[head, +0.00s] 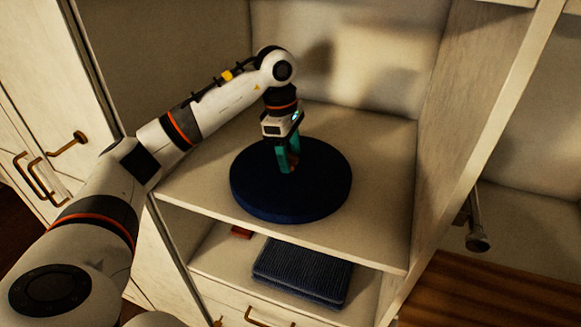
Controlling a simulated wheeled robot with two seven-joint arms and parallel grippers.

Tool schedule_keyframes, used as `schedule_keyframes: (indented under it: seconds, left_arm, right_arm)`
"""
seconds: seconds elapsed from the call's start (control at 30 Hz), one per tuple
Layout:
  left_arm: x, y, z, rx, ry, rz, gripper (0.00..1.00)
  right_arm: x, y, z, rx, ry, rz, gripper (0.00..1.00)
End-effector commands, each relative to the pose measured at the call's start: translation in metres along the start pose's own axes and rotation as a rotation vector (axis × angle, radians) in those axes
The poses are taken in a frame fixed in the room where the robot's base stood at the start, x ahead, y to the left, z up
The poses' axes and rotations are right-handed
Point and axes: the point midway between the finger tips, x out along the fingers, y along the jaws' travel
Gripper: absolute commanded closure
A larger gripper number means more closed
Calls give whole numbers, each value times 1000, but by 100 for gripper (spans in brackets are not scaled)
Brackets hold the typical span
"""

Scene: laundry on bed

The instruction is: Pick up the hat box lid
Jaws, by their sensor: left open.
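The hat box lid (318,190) is a round, dark blue disc lying flat on a wooden shelf in the head view. My left gripper (289,166) points down over the middle of the lid, with its teal fingers open. A small brownish piece, perhaps a knob on the lid, shows at the fingertips. I cannot tell whether the fingers touch it. My right gripper is not in view.
The lid's shelf (382,231) has walls at both sides and the back. Folded dark blue cloth (302,272) lies on the shelf below. A metal rod (477,236) sticks out at the right. Cabinet doors with handles (67,145) stand at the left.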

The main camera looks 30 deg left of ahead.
Motion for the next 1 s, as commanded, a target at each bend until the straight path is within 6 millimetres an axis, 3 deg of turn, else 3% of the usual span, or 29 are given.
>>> schedule_keyframes:
  seconds: [0.13,0.37,0.7,1.0]
  left_arm:
    - [14,0,0,1,-1,1,43]
    - [17,0,0,1,0,-1,43]
    - [16,0,0,1,1,-1,93]
    - [13,0,-1,1,1,-2,93]
  right_arm:
    - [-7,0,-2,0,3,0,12]
    - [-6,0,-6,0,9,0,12]
    - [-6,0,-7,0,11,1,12]
    - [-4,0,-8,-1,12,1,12]
